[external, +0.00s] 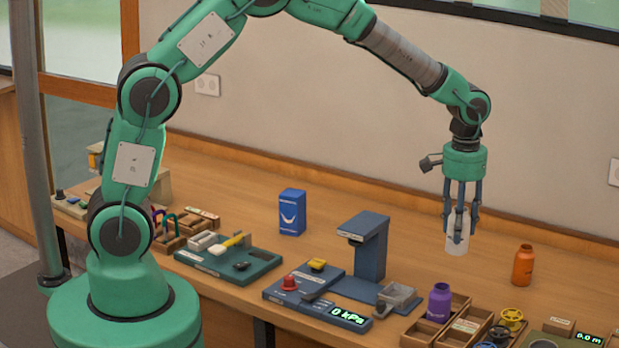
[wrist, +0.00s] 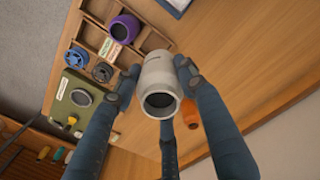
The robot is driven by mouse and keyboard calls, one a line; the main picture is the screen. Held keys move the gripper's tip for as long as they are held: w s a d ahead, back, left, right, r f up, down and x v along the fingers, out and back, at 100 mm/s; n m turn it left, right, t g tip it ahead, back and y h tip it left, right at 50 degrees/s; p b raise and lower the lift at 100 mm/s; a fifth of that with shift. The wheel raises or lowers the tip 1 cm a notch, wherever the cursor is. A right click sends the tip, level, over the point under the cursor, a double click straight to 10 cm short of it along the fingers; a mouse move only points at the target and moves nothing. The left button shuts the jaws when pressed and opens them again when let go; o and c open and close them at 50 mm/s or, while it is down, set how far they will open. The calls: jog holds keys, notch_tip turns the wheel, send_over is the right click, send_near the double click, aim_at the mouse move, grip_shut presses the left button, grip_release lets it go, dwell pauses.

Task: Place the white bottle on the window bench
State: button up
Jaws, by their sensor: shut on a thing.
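The white bottle (external: 457,236) is held between the fingers of my gripper (external: 461,222) in the external view. It hangs upright above the wooden bench (external: 415,230), with the bench seen behind and below it. In the wrist view the white bottle (wrist: 158,82) shows from its open dark mouth, with the fingers of my gripper (wrist: 156,90) around it. My gripper is shut on the bottle. Whether the bottle's base touches the bench is hard to tell, but it looks raised. I cannot tell for sure whether this bench is the window bench.
An orange bottle (external: 523,265) stands to the right. A purple bottle (external: 439,302) stands in a divided wooden tray (external: 416,334) at the front. A blue press stand (external: 368,250) and a blue box (external: 292,212) are to the left. The bench's back strip is mostly clear.

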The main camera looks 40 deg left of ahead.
jog(key=w+a+n+p, duration=0.3)
jog(key=w+a, duration=0.2)
jog(key=a, duration=0.9)
jog(key=w+a+n+p, duration=0.2)
jog(key=w+a, duration=0.4)
jog(key=a, duration=0.8)
jog(key=w+a+n+p, duration=0.3)
jog(key=w+a, duration=0.2)
jog(key=a, duration=0.9)
jog(key=s+a+n+p, duration=0.3)
jog(key=a, duration=1.2)
jog(key=s+a+n+p, duration=0.2)
jog(key=s+a, duration=0.1)
jog(key=a, duration=1.3)
notch_tip(320, 180, down, 11)
jog(key=shift+w+d+r, duration=0.15)
jog(key=shift+w+d, duration=0.05)
jog(key=shift+d, duration=0.1)
jog(key=w+a+p, duration=0.1)
jog(key=w+a, duration=0.1)
jog(key=w, duration=0.5)
jog(key=w+a+f, duration=0.1)
jog(key=w+a, duration=0.2)
jog(key=w, duration=0.5)
jog(key=shift+a+f+p, duration=0.2)
jog(key=shift+a+p, duration=0.05)
jog(key=shift+p, duration=0.1)
jog(key=shift+f, duration=0.15)
